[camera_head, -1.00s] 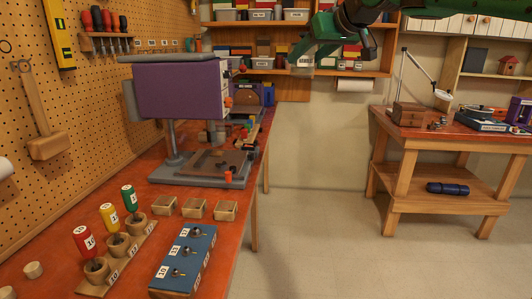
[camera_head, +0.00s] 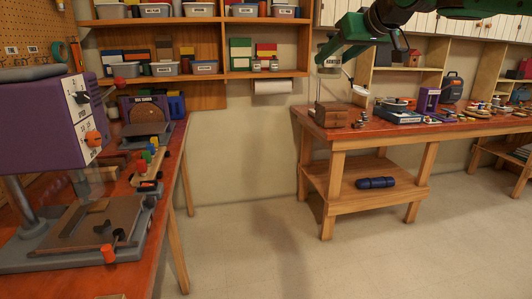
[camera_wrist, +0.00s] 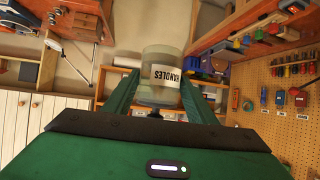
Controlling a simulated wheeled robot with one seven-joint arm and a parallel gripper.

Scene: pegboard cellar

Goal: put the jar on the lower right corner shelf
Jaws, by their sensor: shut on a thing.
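My gripper (camera_wrist: 158,98) is shut on a clear jar (camera_wrist: 161,58) with a white label reading "HANDLES"; the green fingers sit on either side of it. In the head view, my gripper (camera_head: 329,58) is high at the upper right, with the jar (camera_head: 329,71) hanging under the fingers in front of the wall. The wooden shelf unit (camera_head: 222,49) on the back wall stands to the left of the jar. Its lower right compartment (camera_head: 268,74) holds green, white, red and yellow boxes and small jars. The jar is apart from all shelves.
A paper roll (camera_head: 272,86) hangs below the shelf unit. A wooden workbench (camera_head: 347,133) at the right carries a wooden box, with a blue cylinder (camera_head: 376,183) on its lower board. The red-topped bench (camera_head: 150,235) with a purple machine (camera_head: 50,117) is at the left. The floor between is clear.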

